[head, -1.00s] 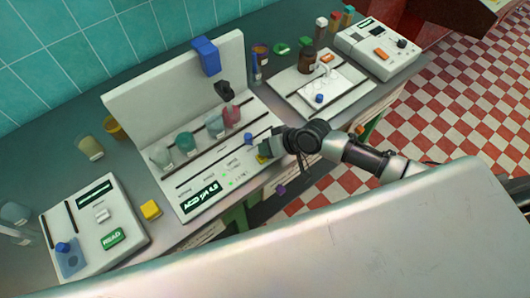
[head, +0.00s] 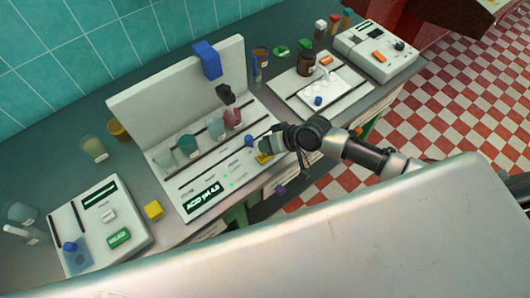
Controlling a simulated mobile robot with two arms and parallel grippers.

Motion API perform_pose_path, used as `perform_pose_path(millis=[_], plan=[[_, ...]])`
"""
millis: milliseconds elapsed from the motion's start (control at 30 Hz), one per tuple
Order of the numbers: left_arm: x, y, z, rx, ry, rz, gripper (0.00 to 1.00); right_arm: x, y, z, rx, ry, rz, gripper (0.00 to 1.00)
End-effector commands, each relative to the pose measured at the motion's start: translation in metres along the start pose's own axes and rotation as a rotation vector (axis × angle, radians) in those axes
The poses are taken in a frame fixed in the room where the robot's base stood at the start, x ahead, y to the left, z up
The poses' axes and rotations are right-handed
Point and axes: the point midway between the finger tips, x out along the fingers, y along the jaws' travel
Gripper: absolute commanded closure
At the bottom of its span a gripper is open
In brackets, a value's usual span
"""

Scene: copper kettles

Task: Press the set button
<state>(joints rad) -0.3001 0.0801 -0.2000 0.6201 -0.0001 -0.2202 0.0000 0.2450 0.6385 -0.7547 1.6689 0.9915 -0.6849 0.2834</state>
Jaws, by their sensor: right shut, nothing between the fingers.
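A white bench unit (head: 192,186) with a tall back panel carries a dark display (head: 203,199) reading "ACID pH 4.8". A blue knob (head: 249,141) and a yellow piece (head: 263,158) sit at its right end. I cannot read which control is marked set; the print is too small. My right gripper (head: 266,147) reaches in from the right, shut and empty, low over that right end beside the blue knob. It partly hides the yellow piece, and I cannot tell whether it touches anything. My left gripper is not in view.
Several beakers (head: 188,145) stand in a row on the unit, under a blue head (head: 206,58) and a dark probe (head: 225,95). A device with a green READ button (head: 119,238) is at left, beside a yellow block (head: 153,210). A white tray (head: 345,100) is at right.

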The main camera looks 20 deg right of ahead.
Motion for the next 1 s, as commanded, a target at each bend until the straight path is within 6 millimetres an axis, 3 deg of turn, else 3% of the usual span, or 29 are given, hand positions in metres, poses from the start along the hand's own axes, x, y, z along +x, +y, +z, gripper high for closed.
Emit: perform_pose_path(millis=[33,333,1000], plan=[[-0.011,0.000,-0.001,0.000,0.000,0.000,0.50,-0.008,-0.006,-0.006,0.000,0.000,0.000,1.00],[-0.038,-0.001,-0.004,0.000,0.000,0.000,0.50,-0.028,-0.020,-0.020,0.000,0.000,0.000,1.00],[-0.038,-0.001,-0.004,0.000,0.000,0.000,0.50,-0.028,-0.020,-0.020,0.000,0.000,0.000,1.00]])
